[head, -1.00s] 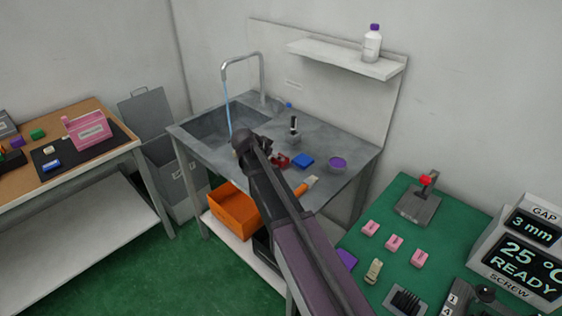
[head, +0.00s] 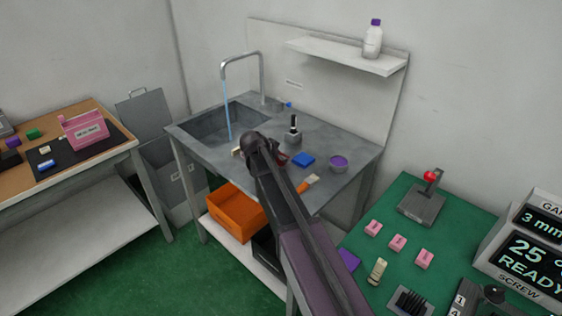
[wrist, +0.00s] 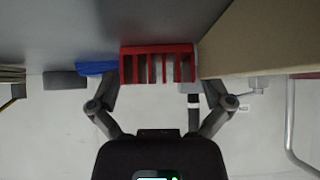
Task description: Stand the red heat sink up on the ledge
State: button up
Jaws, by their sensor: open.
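The red heat sink (wrist: 157,66) is a finned block with slots, seen against the grey counter surface at the top of the wrist view. In the head view it lies on the grey sink counter, and my arm hides most of it (head: 283,158). My gripper (wrist: 160,86) is open, with one finger on each side of the heat sink's width; I cannot tell whether either touches it. In the head view my gripper (head: 257,148) is over the counter, its fingers largely hidden. A white wall shelf (head: 345,57) is the ledge-like surface in view.
A blue block (head: 303,160), a purple-topped cup (head: 338,163) and a black-and-grey device (head: 294,130) stand near the heat sink. A tan surface (wrist: 255,40) rises close beside my gripper in the wrist view. The basin (head: 225,125) has running water; a white bottle (head: 373,40) occupies the shelf.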

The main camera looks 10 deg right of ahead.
dwell(0.4)
jog(key=c, duration=1.2)
jog(key=shift+r, duration=0.15)
notch_tip(320, 180, up, 3)
jog(key=p, duration=0.3)
jog(key=s+a, duration=0.3)
jog(key=s, duration=0.1)
jog(key=s+a+r+p, duration=0.1)
jog(key=s+a, duration=0.2)
jog(key=s, duration=0.2)
jog(key=s+a+p, duration=0.1)
jog(key=s+a, duration=0.2)
jog(key=s, duration=0.1)
jog(key=shift+s+r, duration=0.15)
jog(key=shift+r, duration=0.2)
